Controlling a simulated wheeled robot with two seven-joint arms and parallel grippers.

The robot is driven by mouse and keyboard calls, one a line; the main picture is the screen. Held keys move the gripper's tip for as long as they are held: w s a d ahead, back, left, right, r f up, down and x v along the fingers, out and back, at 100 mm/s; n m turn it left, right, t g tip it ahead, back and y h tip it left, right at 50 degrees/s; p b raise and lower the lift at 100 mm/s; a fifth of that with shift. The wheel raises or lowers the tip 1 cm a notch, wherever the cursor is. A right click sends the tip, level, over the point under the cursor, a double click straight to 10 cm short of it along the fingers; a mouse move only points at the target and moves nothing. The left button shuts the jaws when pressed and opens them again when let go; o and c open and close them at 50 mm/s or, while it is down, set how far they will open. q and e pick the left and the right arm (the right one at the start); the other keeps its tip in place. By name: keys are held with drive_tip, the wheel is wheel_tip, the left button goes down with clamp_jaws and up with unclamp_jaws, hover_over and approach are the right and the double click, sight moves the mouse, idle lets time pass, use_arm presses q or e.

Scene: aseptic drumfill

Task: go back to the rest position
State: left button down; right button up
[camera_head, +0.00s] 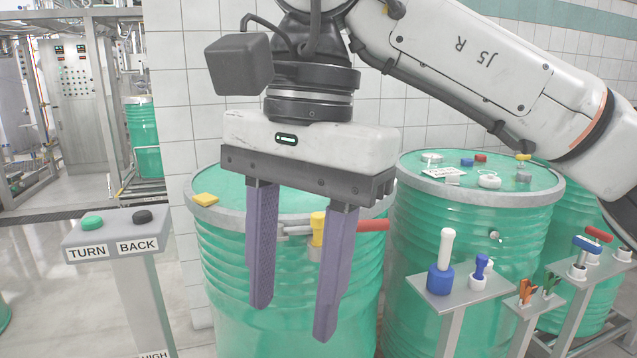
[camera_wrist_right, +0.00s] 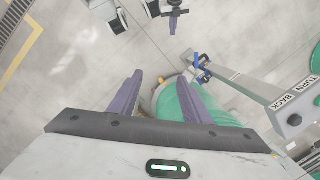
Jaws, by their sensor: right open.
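My right gripper (camera_head: 293,320) hangs pointing down in front of the near green drum (camera_head: 215,262). Its two purple fingers are apart with nothing between them. In the right wrist view the open fingers (camera_wrist_right: 159,80) show floor and part of the drum (camera_wrist_right: 215,108) beyond them. My left gripper is not in the head view. A small purple finger-like part (camera_wrist_right: 173,25) at the top of the right wrist view looks like it, but its opening is unclear.
A pedestal with TURN and BACK buttons (camera_head: 117,231) stands at left. A second green drum (camera_head: 437,238) carries small parts on its lid. Stands at right hold a blue-based white-handled tool (camera_head: 440,278) and coloured tools (camera_head: 527,290). A red-handled fitting (camera_head: 373,225) is behind my right fingers.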

drive_tip(key=s+a+m+g+y, duration=0.5)
drive_tip(key=s+a+g+y, duration=0.1)
drive_tip(key=a+g+y, duration=0.5)
drive_tip(key=w+d+m+t+y, duration=0.2)
drive_tip(key=w+m+t+y, duration=0.85)
drive_tip(key=m, duration=0.65)
drive_tip(key=w+d+f+m+t, duration=0.5)
drive_tip(key=w+f+m+t, duration=0.15)
drive_tip(key=m+t, duration=0.8)
drive_tip(key=w+d+f+m+t+h, duration=0.2)
drive_tip(key=d+f+m+t+h, duration=0.15)
drive_tip(key=f+m+h, duration=0.35)
drive_tip(key=w+d+f+m+t+h, duration=0.2)
drive_tip(key=d+f+m+h, duration=0.3)
drive_tip(key=f+m, duration=0.4)
drive_tip(key=s+d+f+m+g+h, duration=0.2)
drive_tip(key=s+d+f+m, duration=0.1)
drive_tip(key=f, duration=0.4)
drive_tip(key=s+d+f+m+g+h, duration=0.2)
drive_tip(key=s+d+f, duration=0.1)
drive_tip(key=f, duration=0.5)
drive_tip(key=s+d+f+m+g+h, duration=0.2)
drive_tip(key=s+d+f+m+h, duration=0.1)
drive_tip(key=f, duration=0.4)
drive_tip(key=s+d+f+m+g+h, duration=0.1)
drive_tip(key=s+d+f+m+g, duration=0.2)
drive_tip(key=s+f, duration=0.7)
drive_tip(key=shift+s+d+g, duration=0.55)
drive_tip(key=shift+s+d, duration=0.25)
drive_tip(key=shift+s, duration=0.45)
